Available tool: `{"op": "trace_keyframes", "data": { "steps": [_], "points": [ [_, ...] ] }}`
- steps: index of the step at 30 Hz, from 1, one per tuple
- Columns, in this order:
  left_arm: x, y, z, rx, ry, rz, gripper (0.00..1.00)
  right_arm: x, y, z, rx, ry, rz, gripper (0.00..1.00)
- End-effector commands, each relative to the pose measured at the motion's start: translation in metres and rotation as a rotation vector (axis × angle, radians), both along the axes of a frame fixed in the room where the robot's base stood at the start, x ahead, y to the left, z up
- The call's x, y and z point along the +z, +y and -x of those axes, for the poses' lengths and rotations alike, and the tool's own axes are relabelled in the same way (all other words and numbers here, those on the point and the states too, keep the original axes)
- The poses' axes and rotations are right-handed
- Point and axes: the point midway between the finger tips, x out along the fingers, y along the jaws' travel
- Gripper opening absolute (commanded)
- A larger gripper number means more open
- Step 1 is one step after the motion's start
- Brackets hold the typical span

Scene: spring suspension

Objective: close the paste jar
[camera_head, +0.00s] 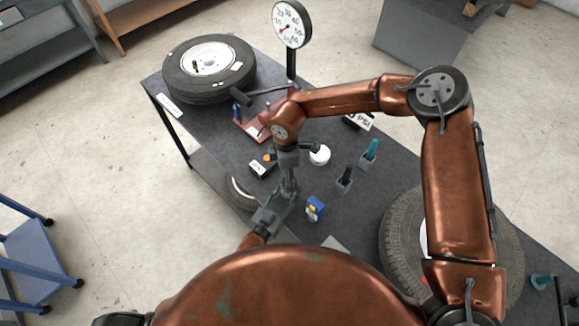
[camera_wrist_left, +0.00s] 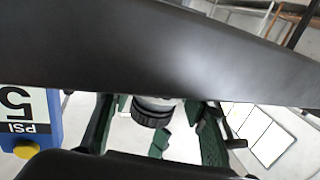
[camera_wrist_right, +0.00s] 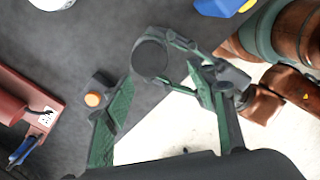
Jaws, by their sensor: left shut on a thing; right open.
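My left gripper (camera_head: 277,205) reaches in from below and is shut on a dark round piece with a ribbed side (camera_wrist_left: 151,114), which has a pale part against it. In the right wrist view this piece shows a dark round top (camera_wrist_right: 150,55). I take it for part of the paste jar; I cannot tell whether it is the jar or its lid. My right gripper (camera_wrist_right: 163,85) is open and empty, pointing down, its fingertips close to the round top. A white round thing (camera_head: 320,155) stands on the table just right of the grippers; its edge also shows in the right wrist view (camera_wrist_right: 50,4).
A small box with an orange knob (camera_head: 262,167), a blue PSI box (camera_head: 315,209) and teal-topped tools (camera_head: 369,154) stand close by. A red stand (camera_head: 252,122), a dial gauge (camera_head: 291,24) and a tire (camera_head: 209,70) are farther back. Another tire (camera_head: 397,238) is at right.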

Motion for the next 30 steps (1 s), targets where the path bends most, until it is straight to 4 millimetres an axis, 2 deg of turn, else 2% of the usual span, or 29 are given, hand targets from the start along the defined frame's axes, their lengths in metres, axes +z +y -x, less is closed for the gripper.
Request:
{"op": "trace_keyframes", "data": {
  "steps": [1, 13, 30],
  "points": [
    [-0.009, 0.002, 0.002, 0.002, 0.016, -0.009, 0.00, -0.001, 0.002, 0.002, 0.101, 0.004, -0.003, 0.52],
    [-0.009, 0.002, 0.002, 0.002, 0.016, -0.009, 0.00, 0.001, 0.011, 0.013, 0.956, 0.017, -0.033, 0.52],
    [-0.009, 0.002, 0.002, 0.002, 0.016, -0.008, 0.00, 0.010, 0.017, 0.016, 2.140, 0.001, -0.074, 0.52]
  ]
}}
